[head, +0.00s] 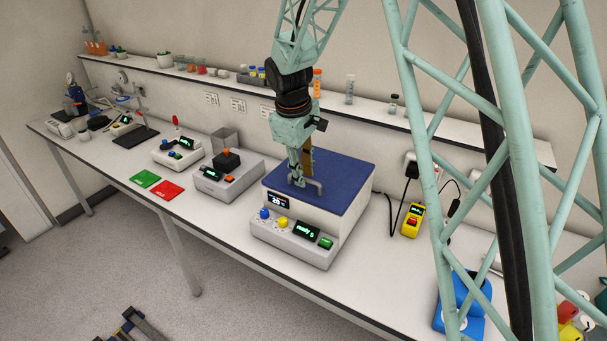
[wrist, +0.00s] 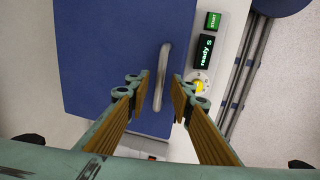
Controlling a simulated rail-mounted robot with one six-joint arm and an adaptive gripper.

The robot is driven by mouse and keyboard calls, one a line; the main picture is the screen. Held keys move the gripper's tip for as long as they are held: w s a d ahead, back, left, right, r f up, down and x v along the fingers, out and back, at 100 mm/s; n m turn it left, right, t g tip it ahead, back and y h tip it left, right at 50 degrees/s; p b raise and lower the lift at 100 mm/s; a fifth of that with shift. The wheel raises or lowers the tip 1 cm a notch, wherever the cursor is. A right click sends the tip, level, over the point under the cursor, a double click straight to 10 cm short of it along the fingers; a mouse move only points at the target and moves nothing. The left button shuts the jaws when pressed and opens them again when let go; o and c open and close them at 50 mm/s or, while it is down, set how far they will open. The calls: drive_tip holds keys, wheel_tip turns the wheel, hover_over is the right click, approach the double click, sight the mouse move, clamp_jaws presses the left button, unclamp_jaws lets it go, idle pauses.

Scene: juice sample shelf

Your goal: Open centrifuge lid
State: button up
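The centrifuge (head: 295,245) is a white box on the bench with a flat blue lid (head: 345,182), which looks shut. A grey bar handle (head: 318,187) stands on the lid near its front edge. In the wrist view the handle (wrist: 162,75) runs along the blue lid (wrist: 105,60), and its near end lies between the fingers. My gripper (wrist: 162,80) is open, with one finger on each side of the handle and a gap showing on both sides. In the head view my gripper (head: 302,182) points down at the handle.
The centrifuge front has a display reading "ready", a yellow knob (head: 282,222) and a green start button (head: 326,242). A device with a black top (head: 227,160) stands to its left. A yellow meter (head: 413,220) and a blue object (head: 465,300) are to its right. A shelf (head: 370,108) runs behind.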

drive_tip(key=shift+c, duration=0.4)
clamp_jaws()
